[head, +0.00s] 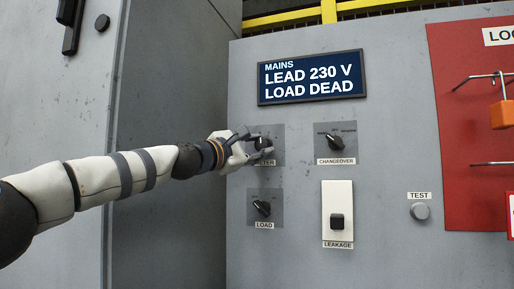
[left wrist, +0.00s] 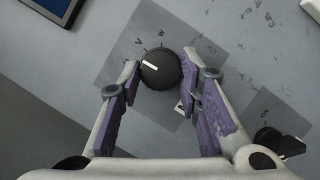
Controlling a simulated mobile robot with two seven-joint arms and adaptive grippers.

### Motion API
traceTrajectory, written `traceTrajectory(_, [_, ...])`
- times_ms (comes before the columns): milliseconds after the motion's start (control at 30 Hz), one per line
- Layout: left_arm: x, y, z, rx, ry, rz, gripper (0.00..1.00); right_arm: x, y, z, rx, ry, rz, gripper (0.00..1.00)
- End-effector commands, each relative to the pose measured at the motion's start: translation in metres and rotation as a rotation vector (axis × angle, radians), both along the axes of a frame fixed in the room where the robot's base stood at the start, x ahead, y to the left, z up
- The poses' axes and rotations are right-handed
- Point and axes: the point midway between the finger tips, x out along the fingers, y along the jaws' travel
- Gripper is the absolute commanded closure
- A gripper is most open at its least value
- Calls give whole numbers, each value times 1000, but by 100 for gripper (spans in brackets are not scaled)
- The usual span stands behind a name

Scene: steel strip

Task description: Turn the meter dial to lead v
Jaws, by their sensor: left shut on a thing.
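The black round meter dial (left wrist: 160,69) sits on a grey plate, with its white pointer line toward the left in the left wrist view. Small letters, seemingly V and W, show on the plate above it; the rest of the scale is hidden or too small to read. My left gripper (left wrist: 158,82) is shut on the dial, one finger on each side. In the head view the left gripper (head: 256,147) partly covers the dial (head: 263,143) and its METER label. My right gripper is not in view.
A display (head: 312,77) reads MAINS, LEAD 230 V, LOAD DEAD. Nearby are the CHANGEOVER knob (head: 336,143), LOAD knob (head: 262,208), LEAKAGE switch (head: 337,221) and TEST button (head: 420,211). A red lockout board (head: 460,130) with an orange padlock (head: 502,114) is at right.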

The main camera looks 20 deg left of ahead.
Motion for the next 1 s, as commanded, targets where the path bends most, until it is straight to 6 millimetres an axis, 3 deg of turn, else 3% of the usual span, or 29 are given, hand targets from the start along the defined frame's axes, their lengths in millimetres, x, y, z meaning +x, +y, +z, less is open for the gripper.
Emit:
traceTrajectory(500, [1,2,2,329,-10,2,96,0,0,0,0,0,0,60])
traceTrajectory(1000, [1,3,3,400,-13,2,96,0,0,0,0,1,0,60])
